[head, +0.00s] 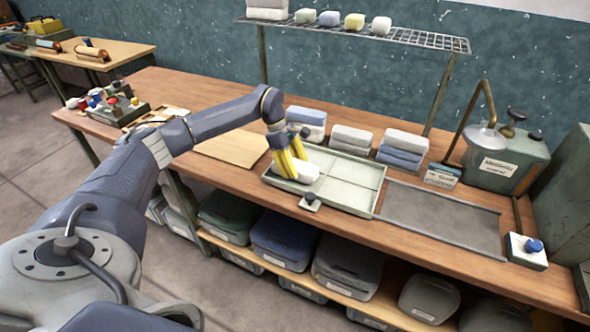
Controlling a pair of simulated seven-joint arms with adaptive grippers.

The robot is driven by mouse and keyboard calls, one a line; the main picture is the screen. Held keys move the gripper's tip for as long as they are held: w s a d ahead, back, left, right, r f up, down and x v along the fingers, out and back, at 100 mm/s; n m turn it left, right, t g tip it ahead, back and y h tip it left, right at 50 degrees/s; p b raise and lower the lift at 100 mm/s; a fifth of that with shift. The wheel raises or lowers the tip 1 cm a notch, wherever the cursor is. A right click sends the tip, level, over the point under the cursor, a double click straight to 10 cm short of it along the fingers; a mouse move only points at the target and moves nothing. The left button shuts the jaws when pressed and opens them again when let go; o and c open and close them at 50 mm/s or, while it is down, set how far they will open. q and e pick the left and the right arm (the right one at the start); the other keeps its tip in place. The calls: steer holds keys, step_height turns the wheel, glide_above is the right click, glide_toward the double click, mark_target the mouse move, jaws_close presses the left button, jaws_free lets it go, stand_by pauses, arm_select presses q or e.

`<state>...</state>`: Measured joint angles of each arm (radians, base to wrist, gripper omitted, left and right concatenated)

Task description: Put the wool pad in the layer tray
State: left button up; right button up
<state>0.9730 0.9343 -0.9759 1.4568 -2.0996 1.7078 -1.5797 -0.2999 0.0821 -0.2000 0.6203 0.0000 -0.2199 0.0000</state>
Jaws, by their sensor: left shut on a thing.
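My left gripper (291,160) has yellow fingers and reaches down over the left part of the layer tray (350,185), a pale grey-green tray with low walls and dividers. It is shut on a white, soft-looking pad, the wool pad (304,171). The pad is at the tray's left compartment, partly hidden by the fingers. I cannot tell whether it touches the tray floor. My right gripper does not show.
Folded stacks of pads (351,139) stand behind the tray. A wooden board (232,148) lies left.

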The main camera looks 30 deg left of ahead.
arm_select(q)
steer(key=shift+f, duration=0.65)
steer(key=shift+f, duration=0.15)
steer(key=o, duration=0.8)
steer(key=v, duration=1.2)
steer(key=shift+d, duration=0.1)
